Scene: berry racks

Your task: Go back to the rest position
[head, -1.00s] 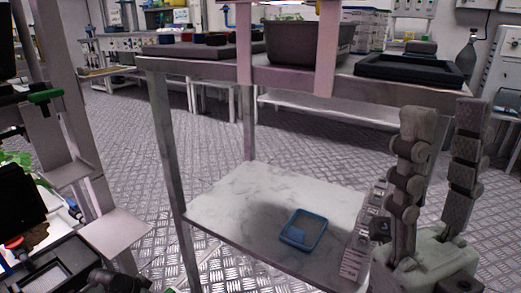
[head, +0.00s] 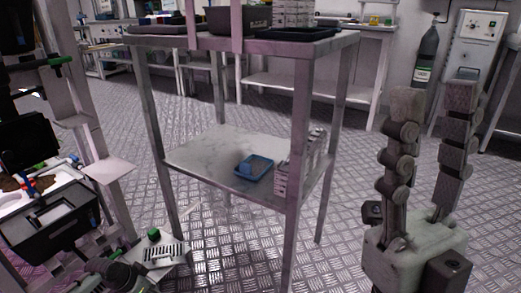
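My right gripper (head: 434,98) stands at the right of the head view with its two jointed fingers pointing up. The fingers are spread well apart with nothing between them, so it is open and empty. It is in front of the floor, right of the metal table and apart from it.
A metal table (head: 150,102) stands in the middle; its lower shelf (head: 205,150) holds a blue tray (head: 253,168). A rack (head: 110,168) with a black bin (head: 48,218) is close on the left. A gas cylinder (head: 424,65) stands behind. Floor (head: 345,235) is clear between table and gripper.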

